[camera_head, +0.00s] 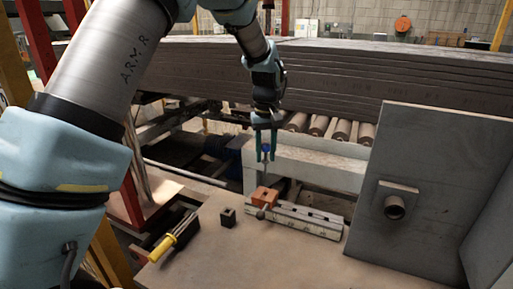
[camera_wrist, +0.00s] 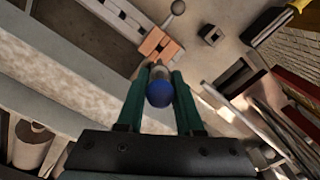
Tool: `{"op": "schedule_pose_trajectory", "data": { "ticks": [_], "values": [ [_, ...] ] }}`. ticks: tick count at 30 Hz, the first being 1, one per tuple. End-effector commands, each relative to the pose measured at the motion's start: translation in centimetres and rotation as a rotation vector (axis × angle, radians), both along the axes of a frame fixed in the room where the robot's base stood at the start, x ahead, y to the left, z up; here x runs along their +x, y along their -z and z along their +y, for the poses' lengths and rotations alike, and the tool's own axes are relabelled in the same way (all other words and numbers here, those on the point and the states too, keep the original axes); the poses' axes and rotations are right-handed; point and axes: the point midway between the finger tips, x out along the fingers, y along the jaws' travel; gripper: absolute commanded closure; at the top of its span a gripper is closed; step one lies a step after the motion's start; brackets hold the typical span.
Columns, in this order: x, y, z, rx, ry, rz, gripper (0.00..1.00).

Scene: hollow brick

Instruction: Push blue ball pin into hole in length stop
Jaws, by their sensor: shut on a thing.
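My gripper (camera_head: 266,157) points down above the bench, its green fingers shut on the blue ball pin (camera_head: 267,148). In the wrist view the pin's blue ball (camera_wrist: 159,94) sits between the fingers (camera_wrist: 164,76), with a pale shaft running beyond it. The orange block, which looks like the length stop (camera_head: 263,195), sits on a pale slotted rail (camera_head: 308,221). It shows past the pin's tip in the wrist view (camera_wrist: 157,42). The pin appears above the block; the wrist view does not settle whether its tip touches it. The hole is hard to make out.
A grey ball knob (camera_head: 261,214) is in front of the block. A small dark hollow cube (camera_head: 228,217) and a yellow-handled tool (camera_head: 168,243) lie to the left on the bench (camera_head: 262,262). A large grey panel (camera_head: 435,165) stands at the right. A roller conveyor (camera_head: 340,130) runs behind.

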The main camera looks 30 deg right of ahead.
Motion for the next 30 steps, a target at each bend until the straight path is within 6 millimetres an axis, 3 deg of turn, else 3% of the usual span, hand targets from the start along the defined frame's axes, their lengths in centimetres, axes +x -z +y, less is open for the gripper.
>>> {"op": "schedule_pose_trajectory", "data": {
  "ticks": [8, 23, 30],
  "values": [
    [0.0, 1.4, -0.1, -0.001, 0.003, 0.000, 1.00],
    [0.0, 6.0, 0.0, 0.000, 0.002, 0.001, 1.00],
    [0.0, 5.5, 0.0, -0.001, 0.002, 0.000, 1.00]
  ]
}}
